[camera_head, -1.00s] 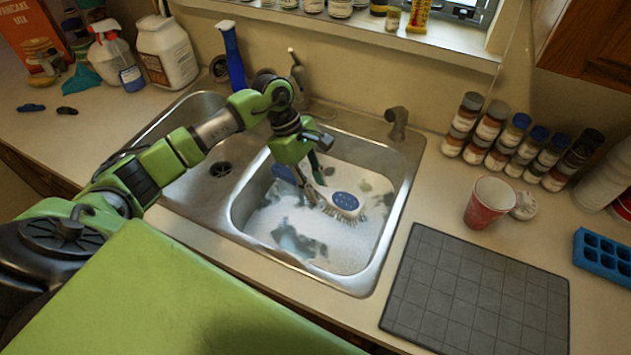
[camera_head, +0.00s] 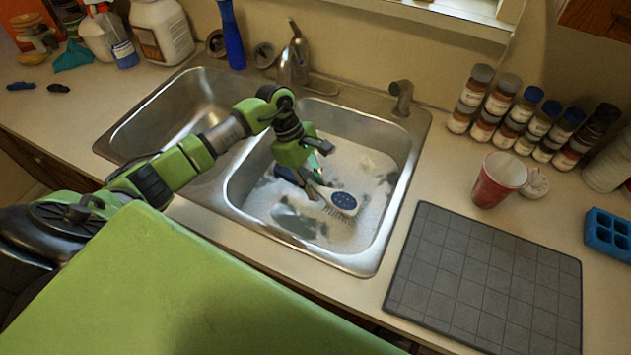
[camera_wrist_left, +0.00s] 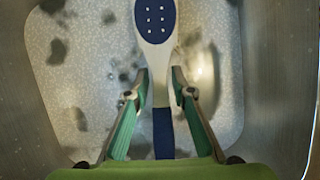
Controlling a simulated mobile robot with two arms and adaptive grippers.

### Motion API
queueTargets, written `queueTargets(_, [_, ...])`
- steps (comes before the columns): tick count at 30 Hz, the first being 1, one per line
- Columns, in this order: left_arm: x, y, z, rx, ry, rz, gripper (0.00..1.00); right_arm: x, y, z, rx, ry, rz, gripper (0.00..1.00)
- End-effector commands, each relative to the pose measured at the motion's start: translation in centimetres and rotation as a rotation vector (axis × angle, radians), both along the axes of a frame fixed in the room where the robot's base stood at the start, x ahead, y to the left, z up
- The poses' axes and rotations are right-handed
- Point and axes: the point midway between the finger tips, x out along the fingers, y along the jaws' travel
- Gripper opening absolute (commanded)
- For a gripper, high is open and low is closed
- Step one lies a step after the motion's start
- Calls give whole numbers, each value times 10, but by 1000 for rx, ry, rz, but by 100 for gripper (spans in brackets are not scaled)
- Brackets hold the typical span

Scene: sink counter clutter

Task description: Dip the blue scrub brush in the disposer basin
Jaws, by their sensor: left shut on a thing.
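The scrub brush (camera_head: 342,202) has a white body, a blue dotted pad on top of its head and a blue grip. My left gripper (camera_head: 315,187) is shut on its handle, inside the right-hand basin (camera_head: 232,190). In the left wrist view the fingers (camera_wrist_left: 160,92) close on both sides of the brush handle (camera_wrist_left: 161,75), with the blue grip between them. The brush head is low over the cloudy, sudsy water (camera_head: 300,225), bristles down. I cannot tell how deep the bristles reach. My right gripper is not in view.
The left-hand basin (camera_head: 180,105) looks empty. A faucet (camera_head: 293,60) and a smaller spout (camera_head: 401,97) stand behind the basins. A grey grid mat (camera_head: 485,280), a red cup (camera_head: 497,180) and several spice jars (camera_head: 520,125) occupy the right counter.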

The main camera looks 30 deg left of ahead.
Motion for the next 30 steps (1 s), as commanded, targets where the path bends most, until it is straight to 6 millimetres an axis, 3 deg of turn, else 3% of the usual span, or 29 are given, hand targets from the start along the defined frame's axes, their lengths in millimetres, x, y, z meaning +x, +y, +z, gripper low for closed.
queueTargets(18, [0,-1,-64,-2,0,1,5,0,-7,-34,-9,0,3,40])
queueTargets(30, [0,0,-80,-1,-1,0,5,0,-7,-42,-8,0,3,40])
